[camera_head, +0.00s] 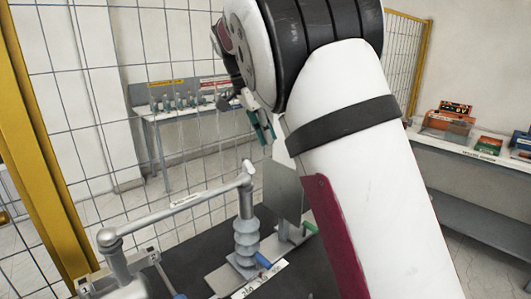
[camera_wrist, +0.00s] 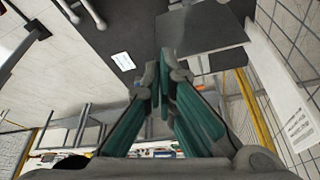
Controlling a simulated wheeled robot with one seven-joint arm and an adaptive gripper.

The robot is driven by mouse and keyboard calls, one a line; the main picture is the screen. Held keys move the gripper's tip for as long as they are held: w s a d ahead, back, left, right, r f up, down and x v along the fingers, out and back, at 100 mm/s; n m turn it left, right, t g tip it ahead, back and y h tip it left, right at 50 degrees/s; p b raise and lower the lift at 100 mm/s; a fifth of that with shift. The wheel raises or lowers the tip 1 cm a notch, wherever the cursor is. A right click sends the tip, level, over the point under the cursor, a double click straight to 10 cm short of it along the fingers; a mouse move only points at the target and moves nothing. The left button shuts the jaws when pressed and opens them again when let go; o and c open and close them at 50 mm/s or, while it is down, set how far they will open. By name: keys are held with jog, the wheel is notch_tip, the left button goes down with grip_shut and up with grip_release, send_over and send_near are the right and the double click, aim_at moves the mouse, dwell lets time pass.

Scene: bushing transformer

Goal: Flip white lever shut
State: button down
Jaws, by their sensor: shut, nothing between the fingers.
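A long pale grey-white bar (camera_head: 175,207) runs from a rounded joint at lower left up to the top of a ribbed grey bushing (camera_head: 246,230). It carries a small label. I cannot tell for sure whether this bar is the white lever. A blue handle (camera_head: 263,260) and a green handle (camera_head: 310,227) sit low by the bushing. My gripper (camera_head: 264,128) is above and behind the bushing, apart from the bar. In the wrist view my gripper (camera_wrist: 160,85) has its green-padded fingers together at the tips, with nothing held.
A grey upright plate (camera_head: 283,190) stands right of the bushing; it also shows in the wrist view (camera_wrist: 205,30). A wire mesh fence (camera_head: 75,120) and yellow posts (camera_head: 35,130) stand around. A table with small items (camera_head: 190,110) is beyond the mesh. A shelf (camera_head: 470,150) holds boxes at right.

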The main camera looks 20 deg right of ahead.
jog(key=v, duration=0.4)
jog(key=shift+a+r+b, duration=0.15)
jog(key=shift+r+b, duration=0.2)
jog(key=shift+b, duration=0.05)
jog(key=s+d+n+t+y, duration=0.1)
jog(key=s+d+n+y, duration=0.2)
jog(key=s, duration=0.5)
jog(key=s+a+f+n+t, duration=0.1)
jog(key=s+f+n, duration=0.2)
jog(key=s, duration=0.5)
jog(key=s+a+f+n+t, duration=0.1)
jog(key=s+f+n+t, duration=0.1)
jog(key=s+n, duration=0.4)
jog(key=s+a+f+n+t+y, duration=0.1)
jog(key=s+f+n, duration=0.3)
jog(key=s, duration=0.6)
jog(key=shift+a+f+n, duration=0.25)
jog(key=shift+a+n, duration=0.3)
jog(key=shift+n, duration=0.15)
jog(key=shift+s, duration=0.1)
